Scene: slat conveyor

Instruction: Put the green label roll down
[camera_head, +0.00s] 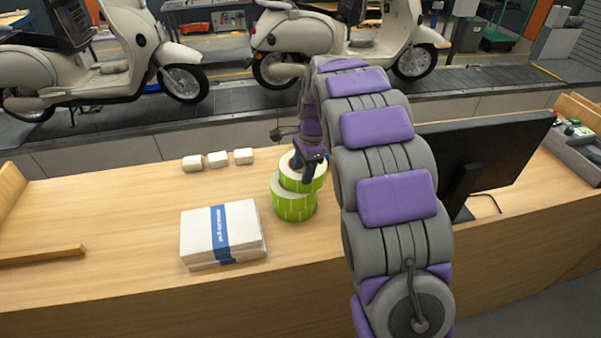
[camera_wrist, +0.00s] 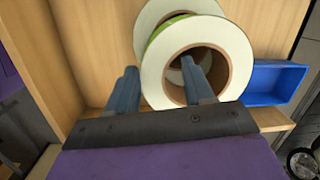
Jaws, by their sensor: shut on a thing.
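One green label roll (camera_head: 319,183), with white faces and a brown core, is in my gripper (camera_head: 307,174). In the wrist view this roll (camera_wrist: 240,55) has one finger of my gripper (camera_wrist: 160,82) in its core and the other outside its rim. A second green roll (camera_head: 293,208) stands flat on the wooden counter (camera_head: 120,200). It also shows in the wrist view (camera_wrist: 150,20), partly hidden by the held roll. The held roll is over the second one, shifted to the right and back in the head view. I cannot tell whether they touch.
A paper stack with a blue band (camera_head: 221,232) lies left of the rolls. Several small white blocks (camera_head: 219,160) lie behind it. A monitor (camera_head: 485,160) stands right of my arm. A blue bin (camera_wrist: 275,84) shows in the wrist view. The left counter is mostly clear.

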